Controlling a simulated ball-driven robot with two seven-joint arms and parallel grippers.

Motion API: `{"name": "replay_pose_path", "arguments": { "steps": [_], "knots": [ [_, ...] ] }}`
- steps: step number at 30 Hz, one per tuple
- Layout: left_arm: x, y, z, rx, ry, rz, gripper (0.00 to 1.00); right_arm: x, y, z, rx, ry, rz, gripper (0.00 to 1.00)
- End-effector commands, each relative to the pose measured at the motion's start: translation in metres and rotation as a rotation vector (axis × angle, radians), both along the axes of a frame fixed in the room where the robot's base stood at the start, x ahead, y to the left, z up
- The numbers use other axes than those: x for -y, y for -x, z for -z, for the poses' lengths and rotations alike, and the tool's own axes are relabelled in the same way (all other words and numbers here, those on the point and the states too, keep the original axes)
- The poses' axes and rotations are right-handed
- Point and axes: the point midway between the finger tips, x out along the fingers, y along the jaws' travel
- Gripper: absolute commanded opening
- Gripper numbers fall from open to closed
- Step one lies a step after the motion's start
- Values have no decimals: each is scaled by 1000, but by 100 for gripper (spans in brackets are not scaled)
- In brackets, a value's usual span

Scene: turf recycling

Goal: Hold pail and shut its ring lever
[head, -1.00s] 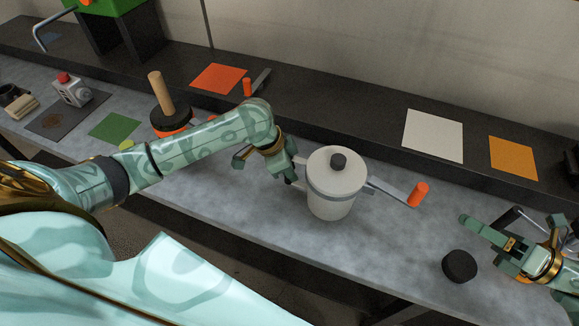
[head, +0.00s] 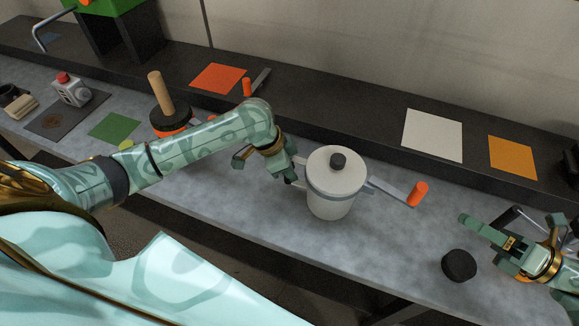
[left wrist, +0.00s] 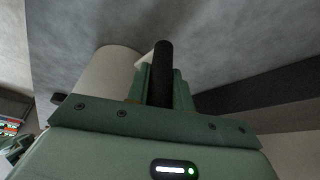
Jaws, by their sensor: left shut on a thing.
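The pale pail (head: 330,207) stands upright on the grey bench, with a lid and a dark knob (head: 338,160) on top. A metal ring runs around its rim. The ring lever (head: 395,189) sticks out to the right and ends in an orange grip (head: 418,194). My left gripper (head: 290,174) is at the pail's left side, shut on its side handle. In the left wrist view, a dark bar (left wrist: 162,65) lies at the fingers, beside the pail's pale wall (left wrist: 105,72). My right gripper (head: 470,222) is right of the lever, apart from it; its finger gap is unclear.
A black puck (head: 459,266) lies on the bench near the right gripper. White (head: 433,135) and orange (head: 513,157) sheets lie on the raised back ledge. An orange-based post (head: 162,92) stands behind my left arm. Bench between pail and puck is clear.

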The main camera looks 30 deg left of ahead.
Motion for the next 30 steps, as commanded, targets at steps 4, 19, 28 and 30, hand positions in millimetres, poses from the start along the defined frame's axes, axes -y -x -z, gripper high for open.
{"name": "replay_pose_path", "arguments": {
  "steps": [4,19,28,30],
  "knots": [
    [0,1,2,-3,-1,1,0,0,0,0,0,0,0,0],
    [0,1,2,-4,-2,1,0,-10,-6,-7,-574,-110,-15,0],
    [0,1,2,-5,-2,1,0,-18,-18,-12,-1589,-285,-36,0],
    [0,1,2,-5,-2,1,0,-19,-21,-12,-1828,-326,-38,0]
  ]
}}
